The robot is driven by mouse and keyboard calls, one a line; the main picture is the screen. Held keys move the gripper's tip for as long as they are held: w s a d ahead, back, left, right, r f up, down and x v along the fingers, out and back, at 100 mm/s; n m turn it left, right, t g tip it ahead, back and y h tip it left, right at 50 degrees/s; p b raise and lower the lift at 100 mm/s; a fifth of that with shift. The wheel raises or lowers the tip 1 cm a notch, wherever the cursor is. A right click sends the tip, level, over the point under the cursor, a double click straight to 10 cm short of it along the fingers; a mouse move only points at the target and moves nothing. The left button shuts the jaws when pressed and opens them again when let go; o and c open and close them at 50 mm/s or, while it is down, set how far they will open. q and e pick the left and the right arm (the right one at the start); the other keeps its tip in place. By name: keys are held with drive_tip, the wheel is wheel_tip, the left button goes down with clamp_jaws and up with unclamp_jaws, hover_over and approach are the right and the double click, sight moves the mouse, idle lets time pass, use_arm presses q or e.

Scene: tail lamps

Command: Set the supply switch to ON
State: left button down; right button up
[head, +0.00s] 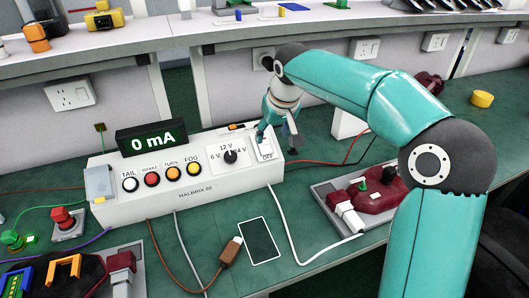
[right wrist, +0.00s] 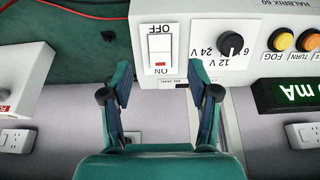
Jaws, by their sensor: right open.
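The supply switch (head: 264,148) is a white rocker at the right end of the white supply box (head: 190,205). OFF shows below it in the head view. In the right wrist view the picture is upside down, and the switch (right wrist: 160,46) has OFF above, ON below, and a red mark at the ON end. I cannot tell which end is pressed. My right gripper (head: 277,132) is at the ON end of the switch, open and empty; its fingers (right wrist: 160,88) sit wide apart in the wrist view. Contact is not visible. My left gripper is not in view.
The display (head: 152,138) on the box reads 0 mA. A voltage knob (head: 230,157) and several round buttons sit left of the switch. Wires and a dark phone-like slab (head: 259,241) lie in front. A red lamp on a grey plate (head: 372,197) lies to the right.

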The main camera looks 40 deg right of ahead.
sight(267, 152)
drive_tip(key=x, duration=0.8)
drive_tip(key=shift+w+f+b, duration=0.15)
drive_tip(key=shift+f+b, duration=0.15)
